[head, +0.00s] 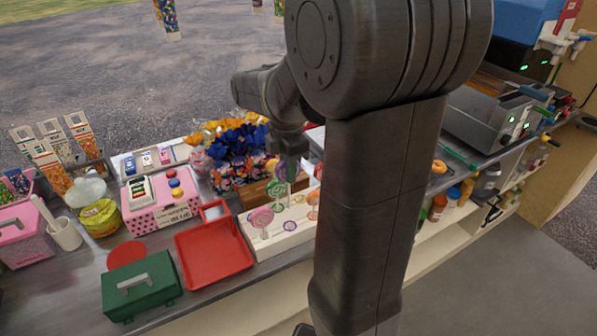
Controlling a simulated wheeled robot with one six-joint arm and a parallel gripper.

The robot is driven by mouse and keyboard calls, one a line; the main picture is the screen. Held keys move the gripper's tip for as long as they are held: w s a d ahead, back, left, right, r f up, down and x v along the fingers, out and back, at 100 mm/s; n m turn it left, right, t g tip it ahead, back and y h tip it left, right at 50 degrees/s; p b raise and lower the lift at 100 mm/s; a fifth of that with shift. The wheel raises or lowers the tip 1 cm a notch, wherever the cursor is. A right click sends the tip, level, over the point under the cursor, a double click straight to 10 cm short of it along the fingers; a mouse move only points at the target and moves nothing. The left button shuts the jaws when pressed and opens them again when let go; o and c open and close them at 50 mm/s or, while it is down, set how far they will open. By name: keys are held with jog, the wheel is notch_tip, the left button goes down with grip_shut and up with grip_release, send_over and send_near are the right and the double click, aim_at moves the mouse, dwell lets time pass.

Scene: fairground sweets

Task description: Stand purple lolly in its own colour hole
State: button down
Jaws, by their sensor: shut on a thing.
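My gripper (284,158) hangs over the white lolly stand (262,246), pointing down, and is shut on the purple lolly (281,171). Only a small purple part of it shows at the fingers; its stick is hard to make out. A green lolly (277,189) stands just below and in front of it. A pink lolly (262,218) stands at the stand's left. An orange lolly (313,198) is at the right, partly hidden by my arm. A purple-ringed hole (290,226) near the stand's front looks empty. The held lolly is above and behind that hole.
A red tray (214,255) lies left of the stand, with a green box (140,287) farther left. A wooden block (260,192) and bunched colourful wrappers (238,140) are behind the stand. A pink spotted box (160,203) stands at the left. My arm hides the counter's middle.

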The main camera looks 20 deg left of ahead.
aim_at(289, 191)
jog(key=shift+r, duration=0.1)
notch_tip(289, 191, down, 6)
jog(key=b, duration=0.5)
jog(key=shift+b, duration=0.35)
jog(key=shift+f, duration=0.2)
jog(key=shift+f, duration=0.25)
dwell(0.6)
jog(key=shift+f, duration=0.15)
